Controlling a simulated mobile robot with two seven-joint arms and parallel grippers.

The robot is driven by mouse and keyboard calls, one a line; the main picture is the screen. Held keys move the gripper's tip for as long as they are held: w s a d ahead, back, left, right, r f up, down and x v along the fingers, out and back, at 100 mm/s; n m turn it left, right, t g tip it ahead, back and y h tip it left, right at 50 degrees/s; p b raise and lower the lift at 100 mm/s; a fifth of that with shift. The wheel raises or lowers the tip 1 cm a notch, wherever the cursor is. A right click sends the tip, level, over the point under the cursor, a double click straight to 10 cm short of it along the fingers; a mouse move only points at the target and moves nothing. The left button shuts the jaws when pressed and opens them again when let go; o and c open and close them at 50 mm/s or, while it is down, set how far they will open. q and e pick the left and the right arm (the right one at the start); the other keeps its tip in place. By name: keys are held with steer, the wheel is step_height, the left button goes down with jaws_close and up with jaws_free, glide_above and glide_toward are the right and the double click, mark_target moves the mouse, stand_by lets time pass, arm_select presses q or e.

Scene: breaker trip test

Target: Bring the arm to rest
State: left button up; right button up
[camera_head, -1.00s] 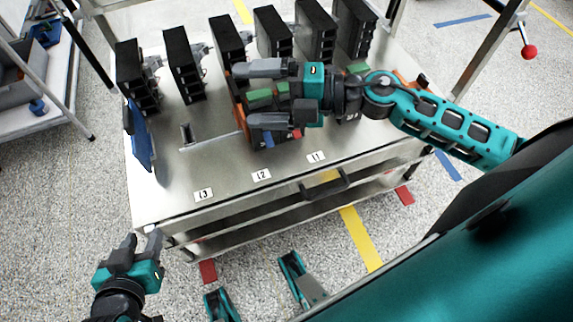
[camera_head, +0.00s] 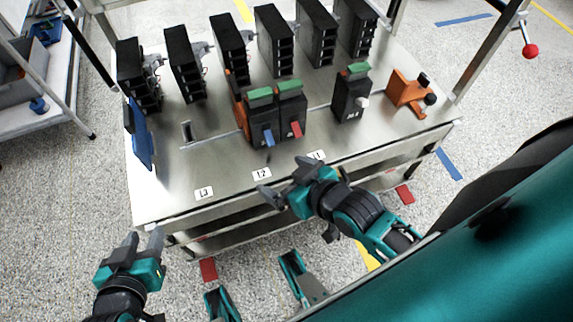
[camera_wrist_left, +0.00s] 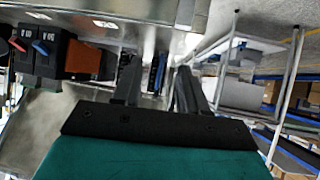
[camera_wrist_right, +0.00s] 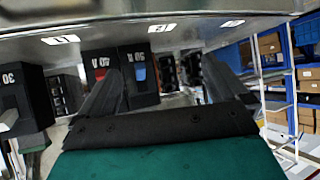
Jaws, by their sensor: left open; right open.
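My right gripper (camera_head: 282,191) is open and empty at the front edge of the metal cart (camera_head: 170,203), near the L2 and L1 labels. Its fingers also show in the right wrist view (camera_wrist_right: 160,85) with nothing between them. My left gripper (camera_head: 143,245) is open and empty, low at the left, in front of the cart's front left corner. In the left wrist view its fingers (camera_wrist_left: 155,80) are apart. Neither gripper touches anything that I can see.
Breakers with a blue lever (camera_head: 260,120) and a red lever (camera_head: 291,112) stand mid-cart, with a white-lever breaker (camera_head: 350,95) to their right. An orange clamp (camera_head: 405,90) is further right. Several black modules (camera_head: 183,65) line the back.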

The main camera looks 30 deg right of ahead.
arm_select(q)
steer(key=shift+r, duration=0.1)
steer(key=s+a+r+y+p, duration=0.1)
steer(key=a+r+p, duration=0.2)
steer(key=r+p, duration=0.4)
steer(key=p, duration=0.4)
steer(key=shift+s, duration=0.3)
arm_select(e)
step_height(320, 180, up, 7)
steer(key=s+d+h, duration=0.1)
steer(key=d, duration=0.2)
steer(key=shift+s, duration=0.2)
arm_select(q)
steer(key=shift+f, duration=0.1)
